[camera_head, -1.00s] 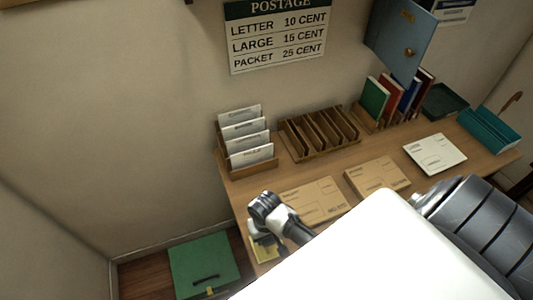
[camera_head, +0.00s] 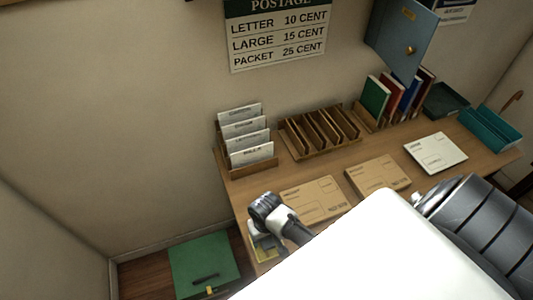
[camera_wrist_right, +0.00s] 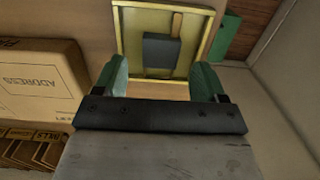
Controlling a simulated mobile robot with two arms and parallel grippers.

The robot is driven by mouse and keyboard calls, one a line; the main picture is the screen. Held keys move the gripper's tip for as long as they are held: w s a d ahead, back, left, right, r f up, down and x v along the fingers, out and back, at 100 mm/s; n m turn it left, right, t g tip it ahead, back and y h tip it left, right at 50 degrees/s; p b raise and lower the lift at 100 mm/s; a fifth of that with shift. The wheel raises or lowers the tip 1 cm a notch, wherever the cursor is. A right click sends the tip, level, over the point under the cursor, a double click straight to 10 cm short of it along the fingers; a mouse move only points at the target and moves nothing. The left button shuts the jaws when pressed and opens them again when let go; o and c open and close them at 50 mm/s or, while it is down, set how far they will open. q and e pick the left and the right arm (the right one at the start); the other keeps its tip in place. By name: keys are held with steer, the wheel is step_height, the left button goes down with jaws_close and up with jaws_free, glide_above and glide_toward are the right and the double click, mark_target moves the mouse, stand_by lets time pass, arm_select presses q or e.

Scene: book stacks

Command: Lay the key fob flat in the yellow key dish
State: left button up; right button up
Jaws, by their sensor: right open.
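The yellow key dish (camera_wrist_right: 122,42) is square with a raised rim and fills the top middle of the right wrist view. A dark grey block with a brown strap, which looks like the key fob (camera_wrist_right: 161,48), lies inside its rim. Whether it rests fully flat is hard to tell. My right gripper (camera_wrist_right: 160,82) is open, its green fingers apart at the dish's near side, with nothing between the tips. In the head view the dish (camera_head: 264,256) is partly hidden by my right arm and gripper (camera_head: 265,244). My left gripper is not in view.
Brown parcels (camera_head: 312,200) lie on the desk beside the dish; one (camera_wrist_right: 38,82) is left of the fingers. A letter rack (camera_head: 248,157) and slotted wooden sorter (camera_head: 320,131) stand behind. A green box (camera_head: 203,263) is on the floor past the desk's left edge.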

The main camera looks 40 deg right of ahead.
steer(key=shift+r, duration=0.1)
step_height(320, 180, up, 11)
steer(key=shift+w+b, duration=0.25)
steer(key=shift+b, duration=0.15)
steer(key=shift+f, duration=0.2)
stand_by(0.4)
